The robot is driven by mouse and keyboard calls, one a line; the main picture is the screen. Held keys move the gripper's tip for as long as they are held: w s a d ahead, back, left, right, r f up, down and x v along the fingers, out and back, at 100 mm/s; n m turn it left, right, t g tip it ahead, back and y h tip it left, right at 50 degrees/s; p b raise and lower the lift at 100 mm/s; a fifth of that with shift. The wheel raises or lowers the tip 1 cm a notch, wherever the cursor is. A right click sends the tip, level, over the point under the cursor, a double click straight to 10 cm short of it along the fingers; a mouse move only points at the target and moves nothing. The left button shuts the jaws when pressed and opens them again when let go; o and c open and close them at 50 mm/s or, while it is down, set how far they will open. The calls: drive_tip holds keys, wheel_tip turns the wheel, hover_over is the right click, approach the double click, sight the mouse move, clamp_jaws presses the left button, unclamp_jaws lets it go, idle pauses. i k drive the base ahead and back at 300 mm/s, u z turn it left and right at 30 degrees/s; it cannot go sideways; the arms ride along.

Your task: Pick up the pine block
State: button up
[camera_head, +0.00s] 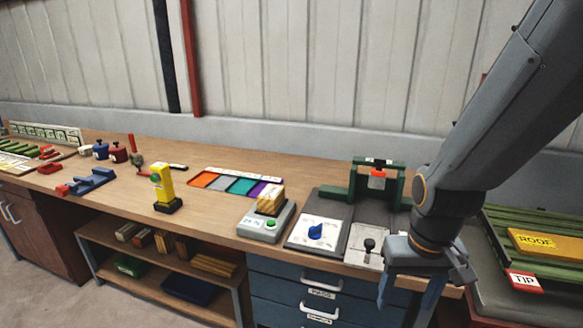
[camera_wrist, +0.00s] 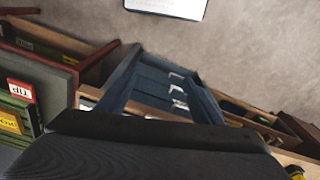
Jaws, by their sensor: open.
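A pale wooden block (camera_head: 270,200), which looks like the pine block, sits on top of a grey device with a green button (camera_head: 266,227) on the workbench. My gripper (camera_head: 408,302) hangs at the bench's front edge, to the right of the block and well apart from it. Its two blue fingers point down and are spread, with nothing seen between them. The wrist view does not show the block.
A panel with a blue knob (camera_head: 316,233) and a dark green press frame (camera_head: 376,182) stand between the block and my arm. A yellow post device (camera_head: 162,187) and coloured trays (camera_head: 237,185) are to the left. Blue drawers (camera_head: 308,288) are below; the wrist view shows floor (camera_wrist: 250,50).

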sight(270, 199)
drive_tip(key=u, duration=0.55)
drive_tip(key=k, duration=0.65)
drive_tip(key=u, duration=1.2)
drive_tip(key=i, duration=1.6)
drive_tip(key=z, duration=0.9)
drive_tip(key=i, duration=0.8)
drive_tip(key=z, duration=0.8)
